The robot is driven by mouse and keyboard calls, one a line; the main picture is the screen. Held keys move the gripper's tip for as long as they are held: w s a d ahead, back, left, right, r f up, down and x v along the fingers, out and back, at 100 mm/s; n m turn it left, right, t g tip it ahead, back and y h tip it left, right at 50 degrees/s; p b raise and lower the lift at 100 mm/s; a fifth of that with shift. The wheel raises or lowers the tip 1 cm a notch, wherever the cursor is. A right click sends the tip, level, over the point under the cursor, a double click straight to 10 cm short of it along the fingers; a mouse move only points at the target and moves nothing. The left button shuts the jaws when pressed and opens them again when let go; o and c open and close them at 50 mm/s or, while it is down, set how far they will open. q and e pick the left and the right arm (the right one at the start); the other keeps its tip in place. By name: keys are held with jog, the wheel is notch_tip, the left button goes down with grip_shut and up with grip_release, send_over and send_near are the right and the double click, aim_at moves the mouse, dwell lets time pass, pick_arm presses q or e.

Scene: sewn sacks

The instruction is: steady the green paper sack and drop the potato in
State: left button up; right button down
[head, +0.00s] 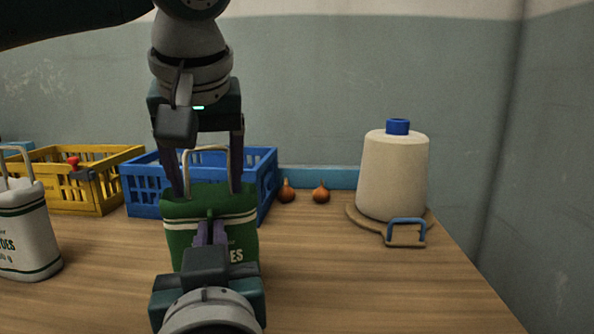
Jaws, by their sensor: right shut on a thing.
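The green paper sack (180,235) stands upright on the table, with white stripes, white lettering and a pale handle loop (206,149) above it. My left gripper (209,192) points down over the sack's top. I see no potato, and the inside of the sack is hidden.
A blue crate (262,182) stands behind the sack and a yellow crate (95,190) behind left. A white sack (28,235) stands at left. Two onions (286,193) lie behind right. A large cream thread cone (393,175) stands at right. The table's right front is clear.

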pick_arm(q)
jog(key=o, duration=0.3)
jog(key=shift+o, duration=0.2)
jog(key=v, duration=1.2)
pick_arm(e)
jog(key=c, duration=0.9)
grip_release()
jog(key=shift+c, duration=0.2)
